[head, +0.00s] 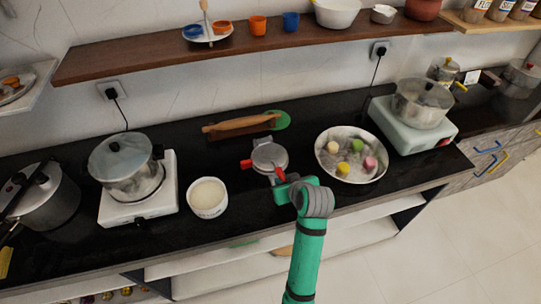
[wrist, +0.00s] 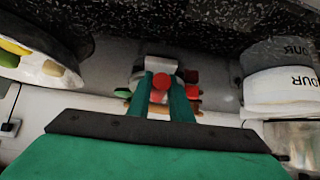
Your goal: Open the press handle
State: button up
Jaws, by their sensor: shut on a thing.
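The press (head: 269,156) is a round grey metal tool with red handles, standing on the black counter. One red handle (head: 246,164) points left; another red handle end (head: 280,174) is at the front, beside my gripper (head: 284,186). In the wrist view, my green fingers (wrist: 162,98) close around a red handle knob (wrist: 160,81), and the grey press (wrist: 160,64) lies beyond them. Another red part (wrist: 191,84) shows just right of the fingers. The fingers hide part of the press. I cannot tell how far its lid is raised.
A white flour bowl (head: 207,197) stands left of the press. A metal plate (head: 324,153) with several coloured balls is close on the right. A rolling pin (head: 240,124) lies behind. A pot (head: 124,168) on a stove is farther left.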

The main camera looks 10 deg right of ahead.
aim_at(280, 172)
dwell(0.4)
jog(key=shift+w+r, duration=0.2)
jog(key=shift+r, duration=0.7)
jog(key=shift+w+r, duration=0.2)
jog(key=shift+r, duration=0.7)
jog(key=shift+w+r, duration=0.35)
jog(key=shift+r, duration=0.5)
jog(key=shift+w+r, duration=0.35)
jog(key=shift+r, duration=0.45)
jog(key=shift+r, duration=0.1)
